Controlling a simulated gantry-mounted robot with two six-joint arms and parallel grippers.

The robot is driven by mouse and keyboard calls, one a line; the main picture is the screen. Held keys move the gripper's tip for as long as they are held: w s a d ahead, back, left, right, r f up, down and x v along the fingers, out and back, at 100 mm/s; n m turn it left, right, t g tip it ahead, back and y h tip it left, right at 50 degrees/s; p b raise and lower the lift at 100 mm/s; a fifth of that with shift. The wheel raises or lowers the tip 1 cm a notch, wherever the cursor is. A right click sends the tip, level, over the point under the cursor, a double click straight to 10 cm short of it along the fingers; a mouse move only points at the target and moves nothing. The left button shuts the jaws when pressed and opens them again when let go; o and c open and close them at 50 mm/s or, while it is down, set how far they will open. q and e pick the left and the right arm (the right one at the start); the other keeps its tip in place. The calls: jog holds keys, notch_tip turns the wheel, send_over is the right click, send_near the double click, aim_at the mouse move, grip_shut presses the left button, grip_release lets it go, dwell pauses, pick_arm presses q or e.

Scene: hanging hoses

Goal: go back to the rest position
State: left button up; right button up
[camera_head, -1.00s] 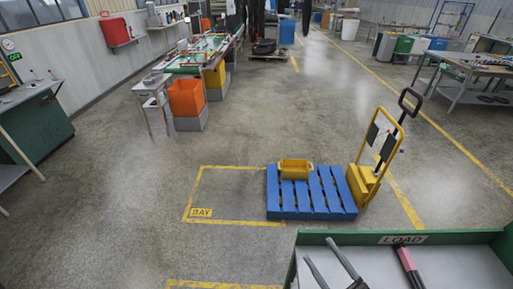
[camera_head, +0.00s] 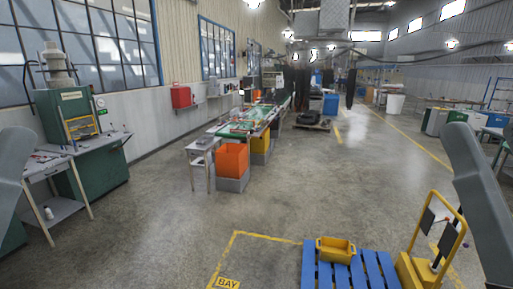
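Grey links of my own arms show at the left edge and the right edge of the head view. Neither gripper's fingers are in the picture. The hanging hoses (camera_head: 351,88) are dark and hang far off at the back, past the long workbench. Nothing of the task is near my arms in this view.
An orange bin (camera_head: 231,160) stands by the workbench. A green machine (camera_head: 90,125) stands at left. The middle floor is clear.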

notch_tip(320, 180, up, 17)
jog(key=p, duration=1.3)
jog(key=shift+f+p, duration=0.2)
jog(key=shift+p, duration=0.15)
jog(key=shift+w, duration=0.1)
